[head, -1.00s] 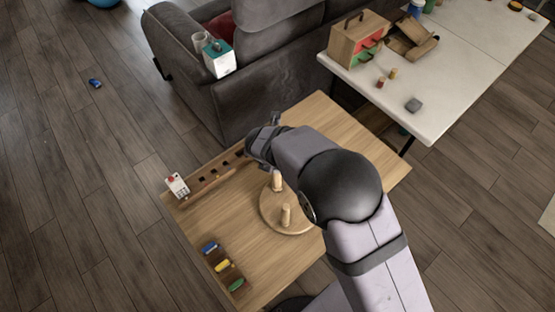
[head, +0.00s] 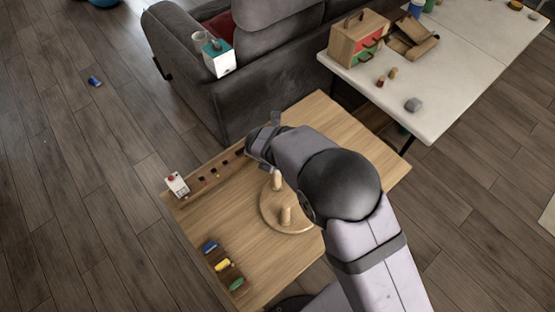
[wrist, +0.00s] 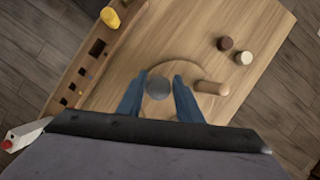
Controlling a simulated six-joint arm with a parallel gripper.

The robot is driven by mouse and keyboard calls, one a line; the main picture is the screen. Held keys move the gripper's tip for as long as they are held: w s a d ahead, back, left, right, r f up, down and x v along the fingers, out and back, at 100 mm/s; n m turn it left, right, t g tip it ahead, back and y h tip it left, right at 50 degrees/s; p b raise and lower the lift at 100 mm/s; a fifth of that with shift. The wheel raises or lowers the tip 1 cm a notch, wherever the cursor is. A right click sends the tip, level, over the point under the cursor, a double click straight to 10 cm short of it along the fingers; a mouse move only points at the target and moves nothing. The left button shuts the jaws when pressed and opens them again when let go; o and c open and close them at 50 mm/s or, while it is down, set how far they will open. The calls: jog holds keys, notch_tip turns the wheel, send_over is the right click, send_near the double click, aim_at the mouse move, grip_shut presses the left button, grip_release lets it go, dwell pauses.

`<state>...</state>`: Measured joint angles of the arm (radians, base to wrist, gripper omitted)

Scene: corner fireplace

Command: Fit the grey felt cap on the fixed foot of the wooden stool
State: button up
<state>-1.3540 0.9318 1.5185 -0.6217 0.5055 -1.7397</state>
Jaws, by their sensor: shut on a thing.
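The wooden stool (head: 267,220) lies as a round disc on the wooden table, with two pale feet (head: 277,181) (head: 286,216) standing up from it. In the wrist view the disc (wrist: 185,66) shows beyond my gripper, with one foot (wrist: 212,88) right of the fingers. My gripper (wrist: 158,95) is shut on the grey felt cap (wrist: 158,87), a round grey disc between the blue fingertips, in line with the stool's disc. Whatever is under the cap is hidden, so I cannot tell if it touches a foot. The cap cannot be made out in the head view.
A board with square holes (wrist: 97,47) runs along the table's left edge, holding a yellow piece (wrist: 110,17). A white box with a red button (head: 176,184) sits at its end. Brown (wrist: 225,43) and cream (wrist: 243,57) pegs stand beyond the stool. The sofa (head: 187,70) borders the table.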

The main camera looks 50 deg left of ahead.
jog(key=shift+f+b, duration=0.75)
jog(key=shift+f, duration=0.55)
dwell(0.6)
jog(key=o, duration=1)
jog(key=b+v, duration=0.2)
jog(key=v, duration=0.5)
jog(key=shift+r, duration=0.1)
